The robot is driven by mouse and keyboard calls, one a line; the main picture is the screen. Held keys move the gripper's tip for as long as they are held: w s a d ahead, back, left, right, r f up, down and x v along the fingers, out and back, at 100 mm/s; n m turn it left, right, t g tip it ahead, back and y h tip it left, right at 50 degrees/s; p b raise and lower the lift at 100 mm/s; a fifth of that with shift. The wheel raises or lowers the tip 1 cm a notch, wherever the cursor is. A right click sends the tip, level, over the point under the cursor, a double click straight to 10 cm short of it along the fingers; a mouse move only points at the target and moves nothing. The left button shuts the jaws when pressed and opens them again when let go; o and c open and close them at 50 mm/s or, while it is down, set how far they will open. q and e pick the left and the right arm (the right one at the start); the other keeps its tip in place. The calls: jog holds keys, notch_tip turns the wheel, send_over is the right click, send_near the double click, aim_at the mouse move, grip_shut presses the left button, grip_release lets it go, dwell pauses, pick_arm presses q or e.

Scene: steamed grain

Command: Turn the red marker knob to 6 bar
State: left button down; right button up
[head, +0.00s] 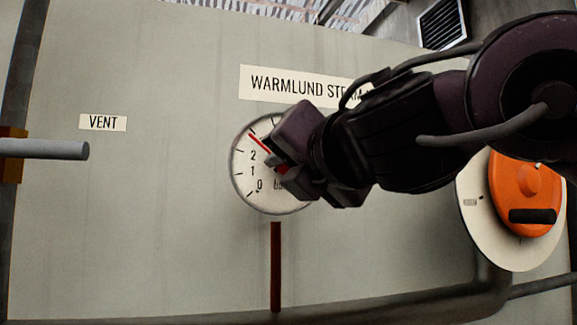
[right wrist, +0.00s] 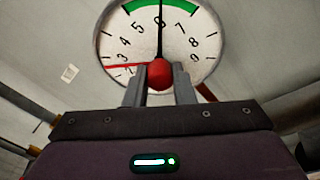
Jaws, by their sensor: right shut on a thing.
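The round white pressure gauge (head: 243,180) is on the grey panel, partly hidden by my right gripper in the head view. It shows more fully in the right wrist view (right wrist: 205,65), with a green band at the top. My right gripper (head: 284,168) is shut on the knob, one finger each side. The thin red marker points left, between 2 and 3. The black needle points up at about 6. My left gripper is out of view.
An orange dial (head: 527,190) on a pale disc is at the right, below my right arm. A grey rod (head: 45,149) juts in at the left under the VENT label (head: 103,122). A brown pipe (head: 275,265) runs below the gauge.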

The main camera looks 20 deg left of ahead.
grip_shut()
jog(key=shift+f+m+b, duration=0.25)
jog(key=shift+m+b, duration=0.35)
jog(key=shift+b, duration=0.25)
jog(key=shift+f+m+y+b, duration=0.1)
jog(key=shift+m+y+b, duration=0.4)
jog(key=shift+m+b, duration=0.55)
jog(key=m+y+b, duration=0.1)
jog(key=m+b, duration=0.2)
jog(key=shift+m+b, duration=0.25)
jog(key=shift+b, duration=0.05)
jog(key=m+b, duration=0.2)
jog(key=m, duration=0.1)
jog(key=m+t+y+b, duration=0.1)
jog(key=m+b, duration=0.1)
jog(key=m, duration=0.1)
jog(key=shift+a+y, duration=0.15)
jog(key=shift+y, duration=0.15)
jog(key=shift+m+t+b, duration=0.8)
jog(key=shift+m+b, duration=0.2)
jog(key=shift+m, duration=1.6)
